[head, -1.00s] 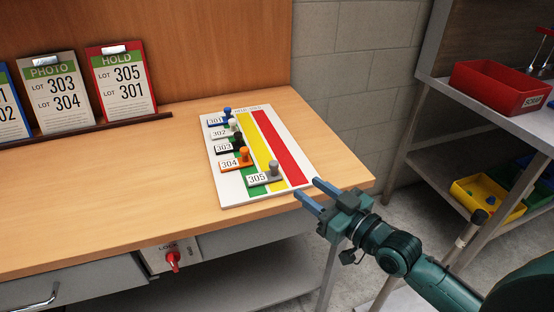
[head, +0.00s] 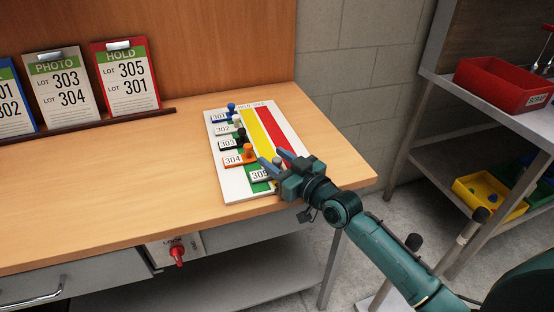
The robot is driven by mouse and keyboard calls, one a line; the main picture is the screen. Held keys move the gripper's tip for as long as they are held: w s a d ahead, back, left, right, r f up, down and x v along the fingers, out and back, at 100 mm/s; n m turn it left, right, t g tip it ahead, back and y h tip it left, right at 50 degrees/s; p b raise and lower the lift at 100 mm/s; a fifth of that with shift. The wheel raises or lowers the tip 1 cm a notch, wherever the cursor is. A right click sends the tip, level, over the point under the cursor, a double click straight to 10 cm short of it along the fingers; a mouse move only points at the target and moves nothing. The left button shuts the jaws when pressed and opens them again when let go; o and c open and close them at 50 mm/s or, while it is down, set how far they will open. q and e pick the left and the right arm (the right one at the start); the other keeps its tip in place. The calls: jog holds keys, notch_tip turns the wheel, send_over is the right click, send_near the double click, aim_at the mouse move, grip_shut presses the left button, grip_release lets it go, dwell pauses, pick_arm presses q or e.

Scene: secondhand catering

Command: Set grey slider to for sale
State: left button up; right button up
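The white slider board (head: 234,190) lies on the wooden bench, with green, yellow and red stripes. The grey slider (head: 260,175), labelled 305, is in the nearest row at the green stripe. Its knob and right part are largely hidden by my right gripper. My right gripper (head: 272,158) is over the near end of the board. Its two fingers are apart, with what looks like the grey knob between them; I cannot tell if they touch it. The writing at the board's top is too small to read. My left gripper is not in view.
The orange slider (head: 247,151), black slider (head: 240,134), white slider (head: 236,121) and blue slider (head: 231,108) stand in the rows behind. Lot cards (head: 125,80) lean at the back. A red lock knob (head: 177,255) is on the bench front. The bench left of the board is clear.

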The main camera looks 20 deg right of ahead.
aim_at(255, 176)
grip_shut()
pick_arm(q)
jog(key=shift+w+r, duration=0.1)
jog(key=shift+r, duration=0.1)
pick_arm(e)
jog(key=shift+a, duration=0.15)
jog(key=a+p, duration=0.2)
jog(key=a, duration=0.2)
jog(key=shift+s+a+r+p, duration=0.1)
jog(key=shift+a+r+p, duration=0.1)
jog(key=shift+p, duration=0.2)
jog(key=shift+a+f, duration=0.15)
jog(key=shift+a, duration=0.15)
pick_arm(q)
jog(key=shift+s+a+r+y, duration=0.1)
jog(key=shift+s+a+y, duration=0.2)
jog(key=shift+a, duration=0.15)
